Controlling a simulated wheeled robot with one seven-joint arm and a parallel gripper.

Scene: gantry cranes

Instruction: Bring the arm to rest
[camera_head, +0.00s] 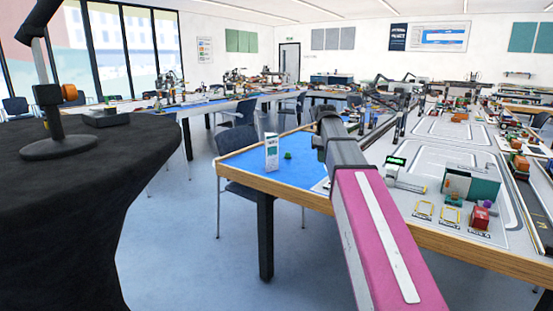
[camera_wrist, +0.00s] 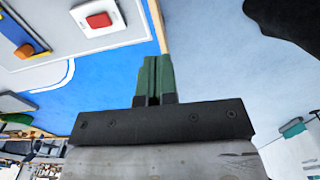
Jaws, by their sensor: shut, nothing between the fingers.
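My gripper (camera_wrist: 154,62) shows in the wrist view with its two green fingers together, shut and empty. The fingertips point toward the table edge (camera_wrist: 157,25), where the blue mat meets the view of the floor. Nothing touches the fingers that I can see. In the head view my arm's magenta link reaches from the lower right up to a dark joint over the table's near corner. The gripper itself cannot be made out there.
The table has a blue mat (camera_head: 285,170), a white upright box (camera_head: 271,152) and a teal container (camera_head: 484,189). A red button on a white base (camera_wrist: 98,20) shows in the wrist view. A black-draped table (camera_head: 80,200) stands left. Floor (camera_head: 190,255) between them is clear.

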